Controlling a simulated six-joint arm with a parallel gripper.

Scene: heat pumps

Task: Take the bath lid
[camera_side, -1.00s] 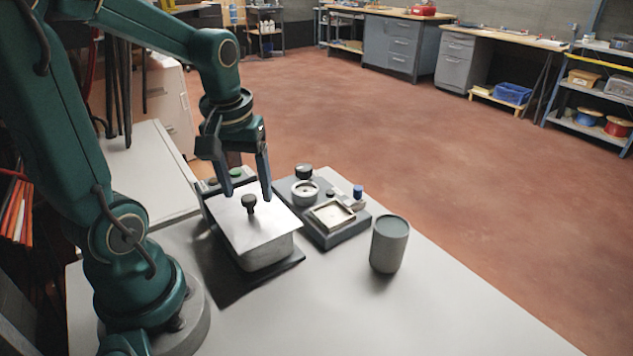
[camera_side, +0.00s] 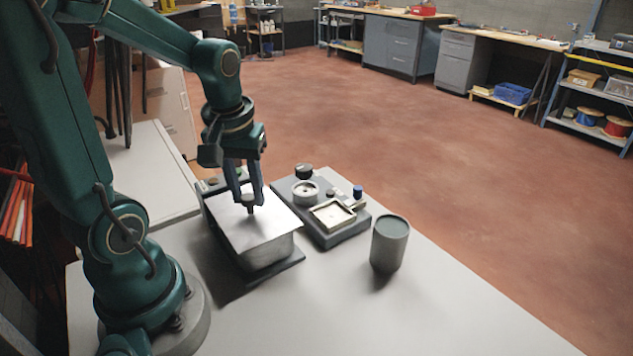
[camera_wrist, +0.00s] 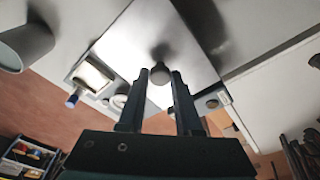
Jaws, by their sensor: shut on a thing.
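The bath lid (camera_side: 268,226) is a flat, shiny metal plate with a dark knob at its middle. It lies on the grey bath (camera_side: 267,251) on the table. My gripper (camera_side: 248,199) points down over the lid, its fingers shut on the knob. In the wrist view my gripper (camera_wrist: 161,76) has one finger on each side of the round knob (camera_wrist: 160,72), and the lid (camera_wrist: 150,38) spreads out beneath. The lid appears to rest on the bath, with no clear gap.
A dark device with a square recess (camera_side: 333,214) and round fittings stands right of the bath. A grey cylinder (camera_side: 389,244) stands farther right. The front of the table (camera_side: 330,315) is clear.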

